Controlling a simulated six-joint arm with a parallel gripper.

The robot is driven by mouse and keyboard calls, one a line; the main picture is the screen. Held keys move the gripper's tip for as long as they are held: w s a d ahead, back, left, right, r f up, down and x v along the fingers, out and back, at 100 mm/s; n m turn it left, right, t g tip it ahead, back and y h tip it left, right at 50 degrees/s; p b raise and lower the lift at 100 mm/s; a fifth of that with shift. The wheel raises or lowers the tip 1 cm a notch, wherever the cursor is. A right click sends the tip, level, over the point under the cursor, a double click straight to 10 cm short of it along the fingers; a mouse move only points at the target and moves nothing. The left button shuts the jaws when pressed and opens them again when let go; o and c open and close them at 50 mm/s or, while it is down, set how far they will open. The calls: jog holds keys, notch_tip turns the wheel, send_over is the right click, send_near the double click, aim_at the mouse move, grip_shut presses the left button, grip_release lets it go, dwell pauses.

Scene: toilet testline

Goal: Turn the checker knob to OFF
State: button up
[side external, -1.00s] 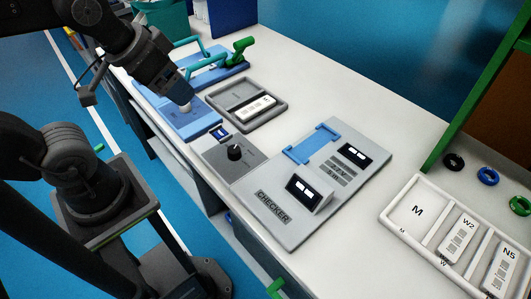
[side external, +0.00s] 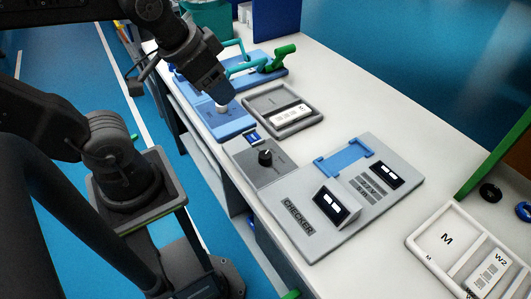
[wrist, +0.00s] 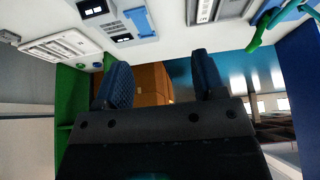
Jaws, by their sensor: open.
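The checker knob (side external: 265,157) is a small black dial with a light pointer mark. It sits upright on a grey panel (side external: 284,172) left of the light grey CHECKER board (side external: 318,235) in the side view. The lettering around it is too small to read. My gripper (side external: 219,97) is over the blue plate (side external: 228,126), farther back than the knob and apart from it. In the wrist view my gripper (wrist: 160,82) has its two fingers spread with nothing between them. The knob cannot be made out in the wrist view.
A small blue-and-white display (side external: 253,137) stands behind the knob. A grey tray (side external: 272,97) with a white labelled piece is right of the blue plate. A white compartment tray (side external: 447,217) is at the right. White table is clear beyond the board.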

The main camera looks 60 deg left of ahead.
jog(key=w+f+m+g, duration=0.3)
jog(key=w+f+m, duration=0.15)
jog(key=w, duration=0.25)
jog(key=m+g, duration=0.3)
send_near(265, 154)
jog(key=f, duration=0.9)
jog(key=shift+s+f, duration=0.25)
jog(key=shift+c, duration=0.2)
jog(key=c, duration=0.9)
